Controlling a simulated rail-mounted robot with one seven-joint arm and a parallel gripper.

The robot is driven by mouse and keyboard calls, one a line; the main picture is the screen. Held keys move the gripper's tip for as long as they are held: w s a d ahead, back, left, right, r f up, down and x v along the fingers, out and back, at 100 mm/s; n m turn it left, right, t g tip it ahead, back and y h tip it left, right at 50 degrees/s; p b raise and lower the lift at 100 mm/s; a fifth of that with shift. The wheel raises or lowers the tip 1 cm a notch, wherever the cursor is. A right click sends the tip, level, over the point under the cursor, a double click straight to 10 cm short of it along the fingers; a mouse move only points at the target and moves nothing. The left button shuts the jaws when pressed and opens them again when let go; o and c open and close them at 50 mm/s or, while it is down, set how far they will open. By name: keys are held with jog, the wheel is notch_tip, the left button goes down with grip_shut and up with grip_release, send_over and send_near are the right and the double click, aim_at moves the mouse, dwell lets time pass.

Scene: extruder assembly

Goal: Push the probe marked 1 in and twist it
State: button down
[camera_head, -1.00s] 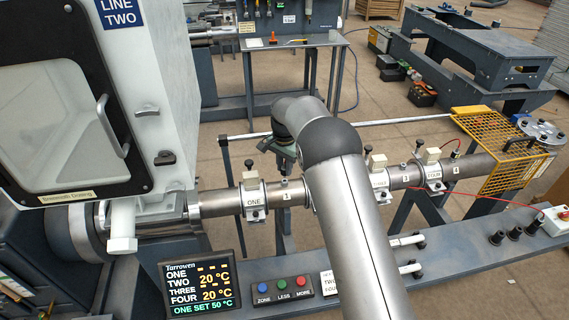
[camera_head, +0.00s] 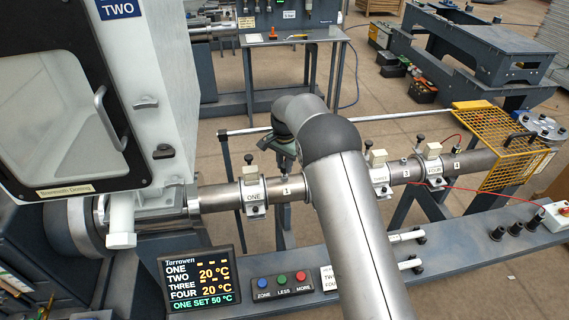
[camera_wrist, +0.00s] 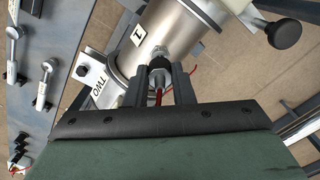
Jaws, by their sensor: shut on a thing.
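The steel barrel (camera_head: 225,196) carries a label 1 (camera_head: 287,191), which also shows in the wrist view (camera_wrist: 138,35). In the wrist view my gripper (camera_wrist: 159,80) is shut on the probe (camera_wrist: 158,65), a dark-collared piece with a red cable. The probe lines up with a metal fitting (camera_wrist: 160,51) on the barrel beside label 1. Its tip is hidden, so I cannot tell how deep it sits. In the head view my gripper (camera_head: 286,155) is just behind the barrel near label 1, partly covered by my arm.
Clamps marked ONE (camera_head: 253,190) and TWO (camera_wrist: 103,83) flank the probe's place, with a black knob (camera_wrist: 284,33) close by. A yellow cage (camera_head: 497,145) encloses the barrel's right end.

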jog(key=shift+f+b, duration=0.55)
jog(key=shift+f, duration=0.4)
dwell(1.0)
jog(key=m, duration=0.6)
jog(key=c, duration=1.7)
grip_release()
jog(key=shift+m+p, duration=0.3)
jog(key=shift+m, duration=0.7)
jog(key=o, duration=0.5)
jog(key=shift+o, duration=0.2)
jog(key=shift+r, duration=0.15)
